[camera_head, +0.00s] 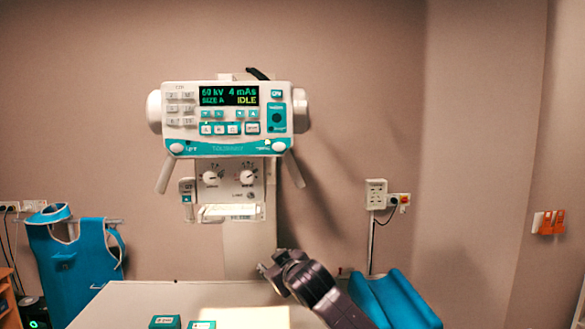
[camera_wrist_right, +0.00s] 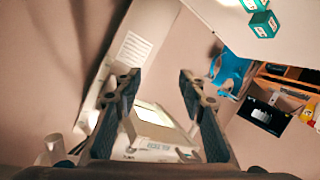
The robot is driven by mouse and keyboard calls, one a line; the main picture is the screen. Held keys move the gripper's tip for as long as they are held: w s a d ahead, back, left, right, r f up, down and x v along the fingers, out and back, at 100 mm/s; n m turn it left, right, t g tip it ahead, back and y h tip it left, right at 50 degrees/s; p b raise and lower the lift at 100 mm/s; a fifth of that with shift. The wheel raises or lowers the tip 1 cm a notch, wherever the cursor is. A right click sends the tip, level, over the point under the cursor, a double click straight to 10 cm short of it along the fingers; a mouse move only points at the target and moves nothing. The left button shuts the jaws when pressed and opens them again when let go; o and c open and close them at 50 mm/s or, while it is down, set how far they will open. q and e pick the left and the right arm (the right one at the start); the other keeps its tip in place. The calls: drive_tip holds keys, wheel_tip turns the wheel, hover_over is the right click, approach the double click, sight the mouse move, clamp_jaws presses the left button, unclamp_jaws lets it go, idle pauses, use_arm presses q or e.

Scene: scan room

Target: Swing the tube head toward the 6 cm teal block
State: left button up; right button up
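The white and teal tube head (camera_head: 228,150) hangs in the middle of the head view, its panel reading 60 kV, 4 mAs, IDLE. A pale handle slants down at each side. Two teal blocks stand on the table at the bottom edge, a left block (camera_head: 165,322) and a right block (camera_head: 202,325); their size labels are too small to read. They also show in the wrist view, one nearer block (camera_wrist_right: 263,25). My right gripper (camera_head: 274,268) is below and right of the tube head, apart from it. In the wrist view its fingers (camera_wrist_right: 158,82) are spread and empty. My left gripper is out of view.
The pale table (camera_head: 115,305) fills the lower middle. A blue apron (camera_head: 75,255) hangs at left. A blue cushioned piece (camera_head: 400,300) lies right of my right arm. Wall sockets (camera_head: 376,194) and orange clips (camera_head: 552,222) are on the wall.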

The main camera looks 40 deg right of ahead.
sight(295, 168)
drive_tip(key=s+d+r+m+t+h, duration=0.15)
drive_tip(key=d+r, duration=0.25)
drive_tip(key=r, duration=0.8)
drive_tip(key=d+r+t+h, duration=0.15)
drive_tip(key=d+r, duration=0.25)
drive_tip(key=r, duration=0.7)
drive_tip(key=shift+y, duration=0.3)
drive_tip(key=p+x, duration=0.1)
drive_tip(key=x, duration=0.1)
drive_tip(key=p+x, duration=0.3)
drive_tip(key=x, duration=0.1)
drive_tip(key=shift+w+d+r+p, duration=0.2)
drive_tip(key=shift+r+p, duration=0.1)
drive_tip(key=shift+p, duration=0.1)
drive_tip(key=shift+w+d+f, duration=0.15)
drive_tip(key=shift+w+f, duration=0.05)
drive_tip(key=shift+w, duration=0.4)
clamp_jaws()
